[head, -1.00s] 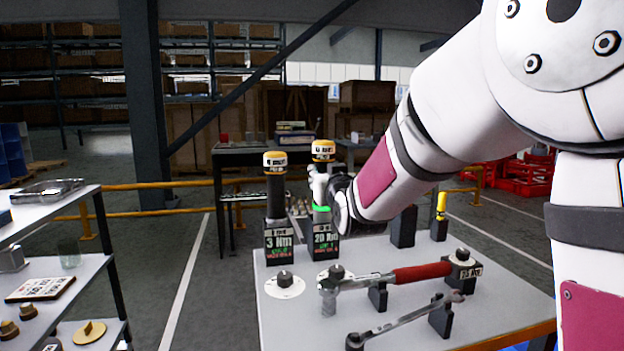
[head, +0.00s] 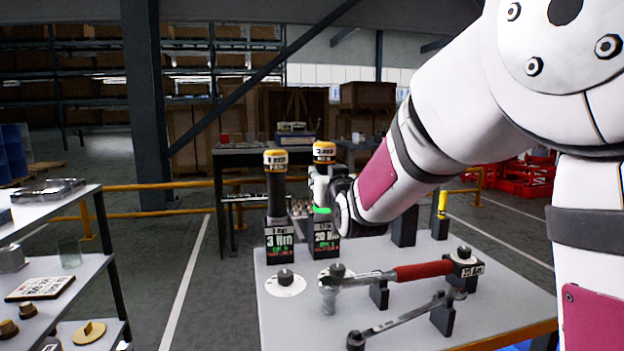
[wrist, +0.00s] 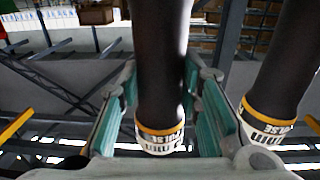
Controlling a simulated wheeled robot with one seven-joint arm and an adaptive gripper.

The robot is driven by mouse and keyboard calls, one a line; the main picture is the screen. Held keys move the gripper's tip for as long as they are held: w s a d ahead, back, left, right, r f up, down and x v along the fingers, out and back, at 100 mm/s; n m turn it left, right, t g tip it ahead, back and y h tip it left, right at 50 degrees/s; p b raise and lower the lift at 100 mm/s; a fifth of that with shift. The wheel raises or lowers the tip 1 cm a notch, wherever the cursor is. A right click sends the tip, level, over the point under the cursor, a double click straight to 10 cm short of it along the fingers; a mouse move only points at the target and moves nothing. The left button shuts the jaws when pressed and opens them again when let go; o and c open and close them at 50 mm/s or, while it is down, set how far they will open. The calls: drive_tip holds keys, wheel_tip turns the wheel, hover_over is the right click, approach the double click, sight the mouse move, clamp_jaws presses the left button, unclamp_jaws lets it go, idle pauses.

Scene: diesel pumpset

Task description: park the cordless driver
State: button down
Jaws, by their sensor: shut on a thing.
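A dark cordless driver (head: 324,163) with a yellow-and-white cap stands upright over the holder marked 20 Nm (head: 325,241). My gripper (head: 321,188) is shut around its body. In the wrist view my gripper's teal pads (wrist: 163,105) lie on both sides of the dark driver body (wrist: 160,60), its cap towards the palm. A green band shows at the driver's lower end, just above the holder; I cannot tell whether it is seated. A second driver (head: 276,190) stands upright in the holder marked 3 Nm (head: 279,242); it also shows in the wrist view (wrist: 290,75).
A red-handled torque wrench (head: 420,271) and a spanner (head: 400,322) lie on supports on the grey table (head: 300,315). A round white disc (head: 285,288) and dark blocks (head: 404,228) are close by. A shelf cart (head: 88,265) stands left.

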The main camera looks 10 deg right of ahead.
drive_tip(key=shift+f+b, duration=0.5)
drive_tip(key=shift+b, duration=0.1)
drive_tip(key=c, duration=1.2)
unclamp_jaws()
drive_tip(key=shift+o, duration=0.6)
drive_tip(key=shift+f, duration=0.15)
drive_tip(key=s, duration=1.2)
drive_tip(key=shift+a, duration=0.25)
